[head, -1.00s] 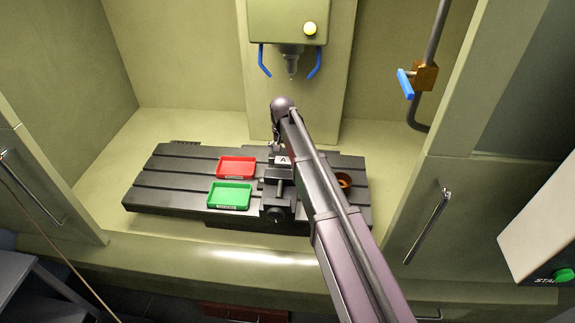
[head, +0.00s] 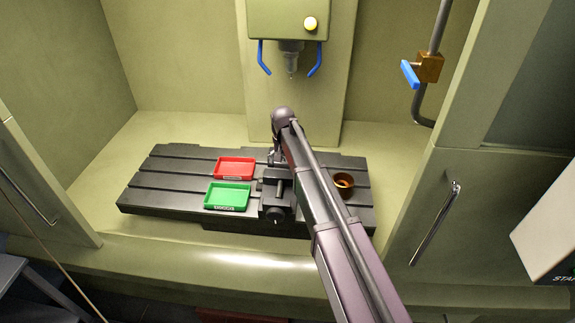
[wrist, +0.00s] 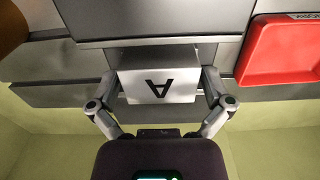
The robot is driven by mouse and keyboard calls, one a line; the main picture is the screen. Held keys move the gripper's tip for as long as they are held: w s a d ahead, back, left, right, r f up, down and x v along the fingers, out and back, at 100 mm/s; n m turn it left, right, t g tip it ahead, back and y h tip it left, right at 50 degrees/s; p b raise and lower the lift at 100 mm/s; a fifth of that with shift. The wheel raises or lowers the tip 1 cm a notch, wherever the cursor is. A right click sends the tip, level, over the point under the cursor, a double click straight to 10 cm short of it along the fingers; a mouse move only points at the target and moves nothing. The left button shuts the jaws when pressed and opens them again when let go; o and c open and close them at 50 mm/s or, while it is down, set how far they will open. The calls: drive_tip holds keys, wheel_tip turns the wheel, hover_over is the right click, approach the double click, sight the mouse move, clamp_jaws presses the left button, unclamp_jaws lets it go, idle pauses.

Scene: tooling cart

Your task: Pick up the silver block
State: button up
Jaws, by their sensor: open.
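The silver block (wrist: 157,85) shows in the wrist view, with a black letter A on its face, against the edge of a dark grey vise part. My gripper (wrist: 161,77) is open, with one finger at each side of the block. The fingers are close to its sides; I cannot tell whether they touch it. In the head view my gripper (head: 276,158) is small and partly hidden by my arm, at the back of the vise (head: 275,200). The block cannot be made out clearly there.
A red tray (head: 235,168) and a green tray (head: 228,197) lie left of the vise on the dark slotted table (head: 165,180). A brown round bowl (head: 343,183) stands to the right of my arm. The machine's spindle (head: 290,60) hangs behind.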

sight(284, 161)
idle(0.3)
drive_tip(key=c, duration=1)
drive_tip(key=shift+r, duration=0.15)
drive_tip(key=shift+c, duration=0.2)
wheel_tip(284, 161, up, 2)
drive_tip(key=p, duration=0.2)
drive_tip(key=shift+r+p, duration=0.25)
drive_tip(key=shift+p, duration=0.1)
drive_tip(key=shift+s+d+r+p, duration=0.15)
drive_tip(key=shift+s+r+p, duration=0.25)
drive_tip(key=shift+r+p, duration=0.2)
drive_tip(key=s+d, duration=0.1)
drive_tip(key=s, duration=0.3)
drive_tip(key=s+d, duration=0.2)
drive_tip(key=s, duration=0.3)
drive_tip(key=s+d+r+p, duration=0.1)
drive_tip(key=s+d, duration=0.1)
drive_tip(key=s, duration=0.3)
drive_tip(key=shift+d, duration=0.2)
